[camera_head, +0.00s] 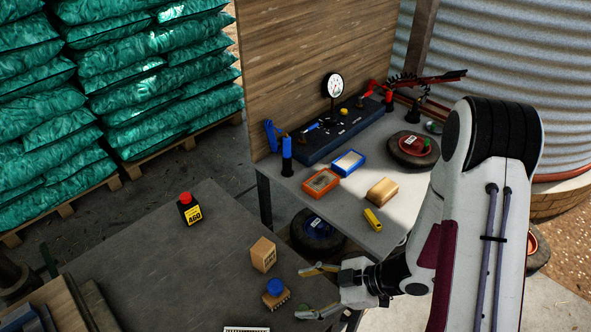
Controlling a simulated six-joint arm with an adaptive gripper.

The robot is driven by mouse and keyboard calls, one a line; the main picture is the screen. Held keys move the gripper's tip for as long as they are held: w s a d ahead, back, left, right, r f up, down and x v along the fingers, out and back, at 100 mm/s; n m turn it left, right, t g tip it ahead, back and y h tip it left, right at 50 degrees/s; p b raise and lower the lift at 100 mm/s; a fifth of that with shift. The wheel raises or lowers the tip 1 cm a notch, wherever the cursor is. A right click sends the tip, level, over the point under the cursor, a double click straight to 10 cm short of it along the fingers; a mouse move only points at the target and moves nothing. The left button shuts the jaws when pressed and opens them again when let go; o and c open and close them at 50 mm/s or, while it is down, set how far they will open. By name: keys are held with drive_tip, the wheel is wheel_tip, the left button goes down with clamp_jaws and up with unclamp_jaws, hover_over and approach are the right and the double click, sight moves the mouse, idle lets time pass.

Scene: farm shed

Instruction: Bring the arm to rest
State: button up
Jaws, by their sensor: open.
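My gripper (316,291) is open, with its two fingers spread and pointing left over the right edge of the dark grey table (150,260). My white arm reaches in from the right side of the picture. Nothing shows between the fingertips. A wooden block with a blue knob (275,291) sits on the table just left of the fingertips. I cannot tell whether a finger touches it. A tan box (263,254) stands just behind it.
A black bottle with a red cap (188,208) stands farther left. The light workbench (345,205) behind holds an orange tray (320,182), a blue tray (348,162), a tan block (382,191), a yellow item (372,219) and a gauge panel (335,130). Green sacks (150,70) are stacked at left.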

drive_tip(key=w+d+r+m+t+h, duration=0.3)
drive_tip(key=w+d+r+t+h, duration=0.15)
drive_tip(key=w+d+r, duration=0.55)
drive_tip(key=d+r+m+t+h, duration=0.2)
drive_tip(key=d+r+m+h, duration=0.4)
drive_tip(key=r, duration=0.5)
drive_tip(key=s+d+r+m+g+h, duration=0.1)
drive_tip(key=s+d+r+m, duration=0.15)
drive_tip(key=s+r, duration=0.2)
drive_tip(key=s+d+r+m+h, duration=0.1)
drive_tip(key=s+d+r+m, duration=0.15)
drive_tip(key=s, duration=0.25)
drive_tip(key=s+a+r+m+g+y, duration=0.2)
drive_tip(key=s+a, duration=0.5)
drive_tip(key=s, duration=0.7)
drive_tip(key=shift+r+m, duration=0.15)
drive_tip(key=shift+m, duration=0.75)
